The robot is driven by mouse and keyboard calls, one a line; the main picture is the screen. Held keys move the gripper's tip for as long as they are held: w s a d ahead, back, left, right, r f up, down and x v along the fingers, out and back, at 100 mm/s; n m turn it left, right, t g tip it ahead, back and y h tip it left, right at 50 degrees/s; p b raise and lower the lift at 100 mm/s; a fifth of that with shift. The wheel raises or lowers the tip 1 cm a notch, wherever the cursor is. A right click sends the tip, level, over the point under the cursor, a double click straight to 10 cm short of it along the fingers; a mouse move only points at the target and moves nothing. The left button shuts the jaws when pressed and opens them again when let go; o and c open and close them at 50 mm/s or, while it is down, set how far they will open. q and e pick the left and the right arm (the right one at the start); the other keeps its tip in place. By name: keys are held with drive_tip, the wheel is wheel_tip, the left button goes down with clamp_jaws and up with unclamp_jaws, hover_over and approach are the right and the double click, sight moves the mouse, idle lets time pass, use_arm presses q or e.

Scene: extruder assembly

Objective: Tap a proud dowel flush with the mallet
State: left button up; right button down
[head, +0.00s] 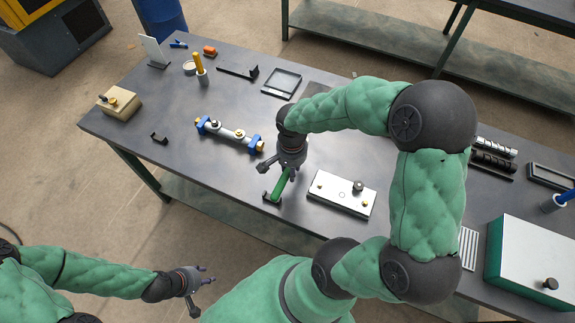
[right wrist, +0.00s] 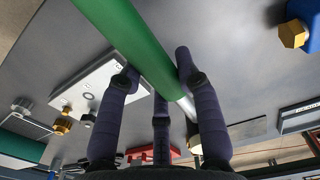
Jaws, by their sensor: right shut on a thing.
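My right gripper (head: 285,174) is shut around a green cylindrical handle (head: 280,186) above the front of the table. In the right wrist view the green handle (right wrist: 140,45) runs between the dark fingers, with a silvery length (right wrist: 187,105) at one end. No mallet head can be clearly made out. A white plate (head: 335,198) lies just right of the gripper, with a dark knob (head: 358,186) and small brass-coloured studs; it also shows in the right wrist view (right wrist: 95,88). I cannot tell which stud is the proud dowel. My left gripper (head: 206,276) is open and empty, off the table's front edge.
A shaft with blue clamps (head: 230,133) lies left of my right gripper. A beige box (head: 119,104) stands at the left end, and a white-topped case (head: 530,260) at the right. The front-left tabletop is mostly clear.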

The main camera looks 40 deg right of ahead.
drive_tip(key=s+a+r+p, duration=0.1)
drive_tip(key=s+a+r, duration=0.2)
drive_tip(key=s, duration=0.6)
wheel_tip(320, 180, up, 2)
drive_tip(key=shift+s+r+p, duration=0.2)
drive_tip(key=shift+s+p, duration=0.1)
drive_tip(key=shift+s, duration=0.05)
drive_tip(key=c, duration=1.6)
unclamp_jaws()
clamp_jaws()
drive_tip(key=shift+c, duration=0.8)
unclamp_jaws()
clamp_jaws()
